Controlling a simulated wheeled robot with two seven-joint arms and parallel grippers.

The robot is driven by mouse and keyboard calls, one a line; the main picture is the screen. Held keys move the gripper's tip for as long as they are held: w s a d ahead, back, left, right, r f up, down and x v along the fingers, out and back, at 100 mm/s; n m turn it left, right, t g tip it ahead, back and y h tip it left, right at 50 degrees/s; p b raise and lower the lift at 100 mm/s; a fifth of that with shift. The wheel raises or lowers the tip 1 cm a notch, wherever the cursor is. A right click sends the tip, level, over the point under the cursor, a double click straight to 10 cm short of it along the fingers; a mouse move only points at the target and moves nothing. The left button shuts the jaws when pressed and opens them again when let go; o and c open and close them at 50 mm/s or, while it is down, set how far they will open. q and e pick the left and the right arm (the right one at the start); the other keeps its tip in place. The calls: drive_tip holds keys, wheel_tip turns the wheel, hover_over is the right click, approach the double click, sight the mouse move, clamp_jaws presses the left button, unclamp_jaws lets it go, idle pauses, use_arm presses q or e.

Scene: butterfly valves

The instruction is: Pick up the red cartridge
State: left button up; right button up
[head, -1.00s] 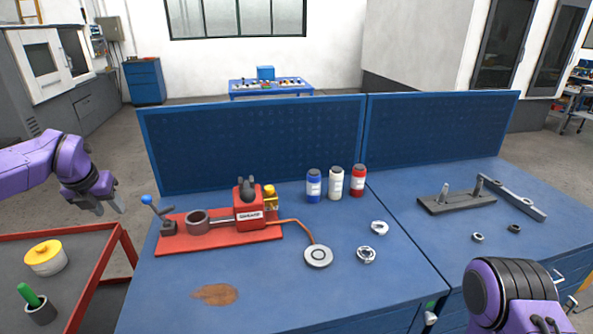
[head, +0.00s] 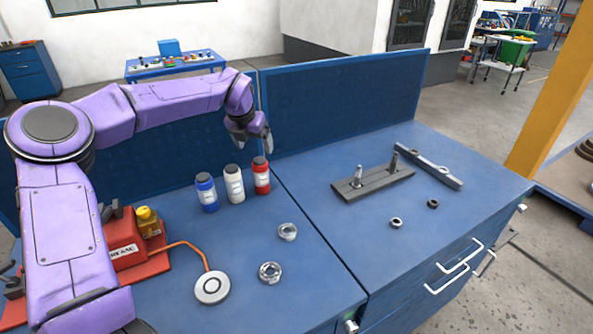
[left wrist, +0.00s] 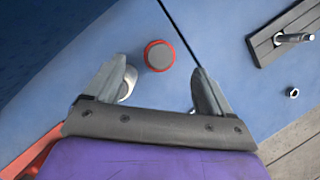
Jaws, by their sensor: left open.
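The red cartridge (head: 261,176) stands upright on the blue workbench, at the right end of a row with a white cartridge (head: 234,184) and a blue cartridge (head: 206,192). My left gripper (head: 256,146) is open and empty, above the red cartridge and pointing down. In the left wrist view the red cartridge (left wrist: 159,56) shows from above, with its grey cap, beyond and between the spread fingers (left wrist: 165,88). The white cartridge (left wrist: 128,84) is partly hidden behind the left finger there. My right gripper is not in view.
The blue back panel (head: 340,110) stands behind the cartridges. Metal rings (head: 270,271) and a round grey pad (head: 212,287) lie in front. A dark fixture with two pins (head: 372,184) sits to the right. The red-based device (head: 135,248) is partly hidden by my left arm.

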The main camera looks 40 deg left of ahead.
sight(259, 159)
use_arm(q)
drive_tip(key=p+x, duration=0.1)
drive_tip(key=x, duration=0.2)
drive_tip(key=p+x, duration=0.1)
drive_tip(key=x, duration=0.2)
drive_tip(key=p+x, duration=0.1)
drive_tip(key=x, duration=0.2)
drive_tip(key=shift+s+d+f, duration=0.1)
drive_tip(key=shift+s+d, duration=0.15)
drive_tip(key=shift+d, duration=0.1)
drive_tip(key=shift+a+f, duration=0.25)
drive_tip(key=shift+f, duration=0.25)
drive_tip(key=shift+w+d, duration=0.1)
drive_tip(key=c, duration=1.2)
